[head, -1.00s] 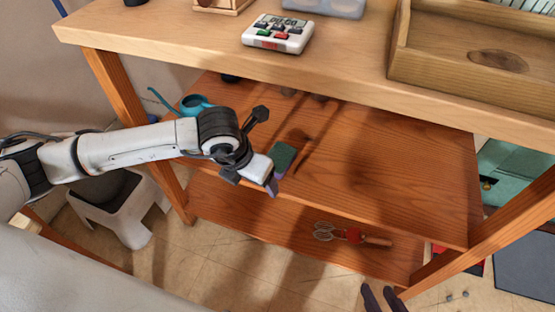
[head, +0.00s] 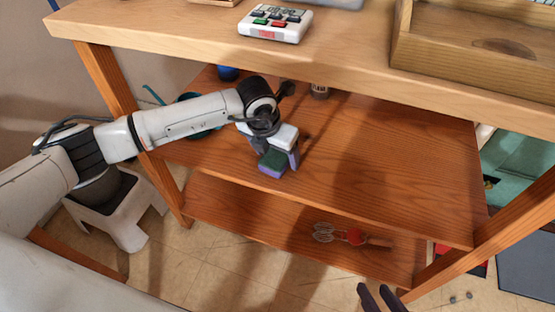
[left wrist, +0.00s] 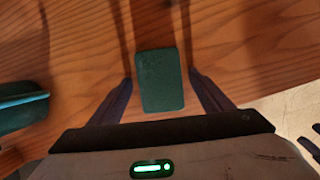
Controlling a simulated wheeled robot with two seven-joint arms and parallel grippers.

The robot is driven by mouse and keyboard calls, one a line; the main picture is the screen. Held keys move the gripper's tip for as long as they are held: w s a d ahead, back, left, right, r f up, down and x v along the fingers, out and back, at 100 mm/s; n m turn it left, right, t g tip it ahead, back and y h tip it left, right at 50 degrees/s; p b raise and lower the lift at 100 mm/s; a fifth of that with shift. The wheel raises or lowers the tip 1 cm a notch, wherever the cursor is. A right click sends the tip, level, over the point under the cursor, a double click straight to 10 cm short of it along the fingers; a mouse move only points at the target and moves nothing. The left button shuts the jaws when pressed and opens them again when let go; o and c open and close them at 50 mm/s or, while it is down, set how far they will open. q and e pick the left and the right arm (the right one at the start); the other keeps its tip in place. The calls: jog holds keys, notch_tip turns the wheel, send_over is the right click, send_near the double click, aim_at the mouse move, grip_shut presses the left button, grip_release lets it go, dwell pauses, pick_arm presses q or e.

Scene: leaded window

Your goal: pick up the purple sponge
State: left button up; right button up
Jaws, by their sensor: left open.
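The purple sponge (head: 269,172) has a dark green top face and lies near the front edge of the wooden middle shelf (head: 380,165). My left gripper (head: 277,162) is open, with its fingers reaching down to either side of the sponge. In the left wrist view the green face (left wrist: 160,80) sits between the two fingers (left wrist: 160,98), with a visible gap on each side. My right gripper (head: 380,298) shows only as two dark fingertips, spread apart, at the bottom edge of the head view.
The table top (head: 200,45) overhangs the shelf and carries a timer-like device (head: 275,23) and a wooden tray (head: 400,50). A teal watering can (head: 190,98) stands left on the shelf, partly behind my arm.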

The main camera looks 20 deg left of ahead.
aim_at(278, 155)
pick_arm(q)
jog(key=shift+f, duration=0.15)
pick_arm(e)
jog(key=shift+f, duration=0.15)
pick_arm(q)
jog(key=c, duration=1.1)
